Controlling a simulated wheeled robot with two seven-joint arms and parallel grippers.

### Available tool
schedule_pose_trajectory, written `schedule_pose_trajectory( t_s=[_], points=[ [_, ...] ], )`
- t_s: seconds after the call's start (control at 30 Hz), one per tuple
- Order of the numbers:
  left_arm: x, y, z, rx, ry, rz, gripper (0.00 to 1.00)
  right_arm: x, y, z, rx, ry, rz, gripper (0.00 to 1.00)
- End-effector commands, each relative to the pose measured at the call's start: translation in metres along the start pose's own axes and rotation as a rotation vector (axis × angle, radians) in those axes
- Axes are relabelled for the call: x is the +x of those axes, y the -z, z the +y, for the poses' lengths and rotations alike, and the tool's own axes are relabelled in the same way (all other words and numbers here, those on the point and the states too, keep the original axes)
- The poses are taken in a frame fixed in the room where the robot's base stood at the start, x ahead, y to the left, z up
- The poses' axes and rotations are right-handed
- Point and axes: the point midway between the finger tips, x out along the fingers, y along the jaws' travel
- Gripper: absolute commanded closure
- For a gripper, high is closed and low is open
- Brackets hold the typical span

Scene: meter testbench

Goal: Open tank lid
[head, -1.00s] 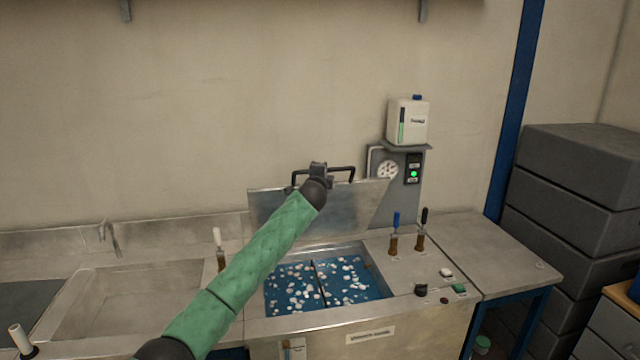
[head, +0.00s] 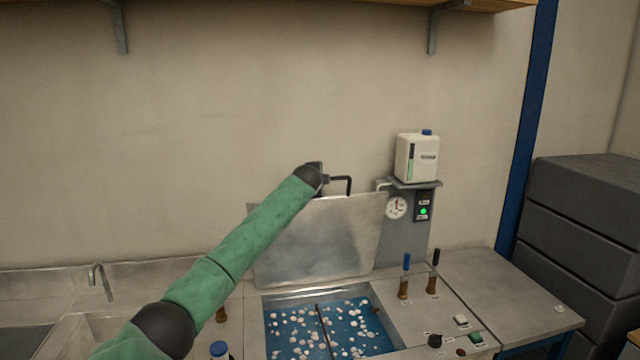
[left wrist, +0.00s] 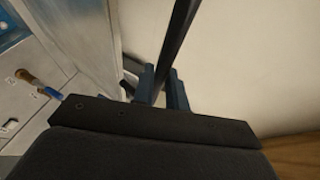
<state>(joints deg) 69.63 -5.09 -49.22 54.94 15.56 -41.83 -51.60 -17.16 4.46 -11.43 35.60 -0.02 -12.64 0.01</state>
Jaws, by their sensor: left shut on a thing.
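The tank lid (head: 325,240) is a flat metal panel standing raised, close to upright, at the back of the tank. Its black handle (head: 348,185) is along the top edge and also shows in the left wrist view (left wrist: 182,35). My left gripper (head: 316,176) is at the handle, mostly hidden behind my wrist in the head view. In the left wrist view its fingers (left wrist: 163,88) are closed around the handle bar. The open tank (head: 325,328) below holds blue liquid with several white floating pieces and a dark divider. My right gripper is in neither view.
A gauge (head: 396,208), a green-lit switch panel (head: 423,207) and a white canister (head: 417,157) stand right of the lid. A wooden shelf (head: 300,5) is overhead. The wall space above the lid is clear.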

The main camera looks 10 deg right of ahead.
Motion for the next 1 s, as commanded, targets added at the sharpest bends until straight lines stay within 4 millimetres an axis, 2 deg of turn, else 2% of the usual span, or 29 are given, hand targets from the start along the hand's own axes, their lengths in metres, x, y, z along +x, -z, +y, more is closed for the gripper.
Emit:
schedule_pose_trajectory(
  t_s=[0.3,0.33,0.37,0.77,1.0],
  points=[
    [-0.001,0.002,-0.003,0.0,0.003,0.002,1.0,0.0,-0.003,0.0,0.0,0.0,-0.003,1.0],
    [-0.001,0.002,-0.003,0.0,0.004,0.002,0.82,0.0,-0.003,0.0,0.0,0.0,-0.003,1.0],
    [-0.001,0.002,-0.003,0.0,0.004,0.002,0.77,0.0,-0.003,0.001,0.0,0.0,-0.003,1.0],
    [-0.004,0.0,0.0,0.0,0.002,0.002,0.77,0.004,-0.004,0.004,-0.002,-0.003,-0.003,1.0],
    [-0.028,0.0,0.003,0.001,0.004,0.002,0.77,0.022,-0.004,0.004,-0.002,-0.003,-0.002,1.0]
  ],
)
